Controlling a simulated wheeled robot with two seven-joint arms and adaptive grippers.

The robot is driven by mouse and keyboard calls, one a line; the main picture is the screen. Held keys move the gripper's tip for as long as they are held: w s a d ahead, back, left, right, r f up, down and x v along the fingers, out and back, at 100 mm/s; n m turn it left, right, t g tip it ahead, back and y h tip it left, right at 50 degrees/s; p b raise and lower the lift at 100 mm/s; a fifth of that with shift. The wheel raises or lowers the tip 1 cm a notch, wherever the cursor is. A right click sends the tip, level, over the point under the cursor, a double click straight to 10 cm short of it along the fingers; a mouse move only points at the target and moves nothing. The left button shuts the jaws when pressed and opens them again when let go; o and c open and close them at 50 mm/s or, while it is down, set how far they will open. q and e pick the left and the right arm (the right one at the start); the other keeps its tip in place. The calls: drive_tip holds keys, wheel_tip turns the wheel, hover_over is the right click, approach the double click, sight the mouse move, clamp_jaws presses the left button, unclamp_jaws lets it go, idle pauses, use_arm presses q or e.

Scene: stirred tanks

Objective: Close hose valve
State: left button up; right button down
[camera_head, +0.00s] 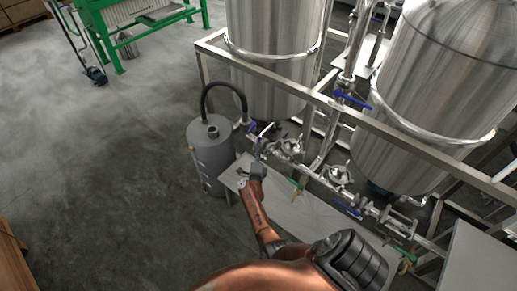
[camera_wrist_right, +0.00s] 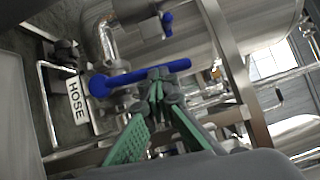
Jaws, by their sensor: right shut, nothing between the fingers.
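The hose valve has a long blue lever (camera_wrist_right: 128,78), and a white HOSE label (camera_wrist_right: 77,98) sits beside it in the right wrist view. The lever lies roughly across the picture, with its round hub at the left. In the head view the blue lever (camera_head: 251,131) shows small near the end of the black hose (camera_head: 226,86). My right gripper (camera_head: 261,150) is close to it. In the wrist view the green-padded fingers (camera_wrist_right: 158,90) are shut and empty, with tips overlapping the lever's middle; I cannot tell whether they touch. My left gripper is out of view.
A grey canister (camera_head: 210,158) stands left of my right arm. Steel tanks (camera_head: 272,70) and a metal frame rail (camera_head: 345,112) stand behind. Other blue levers (camera_head: 347,208) sit along the pipes. The floor at left is largely clear.

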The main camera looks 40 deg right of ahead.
drive_tip(key=v, duration=0.8)
drive_tip(key=s+d+f+n+t+y+b, duration=0.1)
drive_tip(key=s+d+n+t+y+b, duration=0.4)
drive_tip(key=s, duration=0.4)
drive_tip(key=w+d+y, duration=0.1)
drive_tip(key=w+d, duration=0.1)
drive_tip(key=w, duration=1.1)
drive_tip(key=shift+d+r+g, duration=0.3)
drive_tip(key=shift+r, duration=0.2)
drive_tip(key=shift+w, duration=0.1)
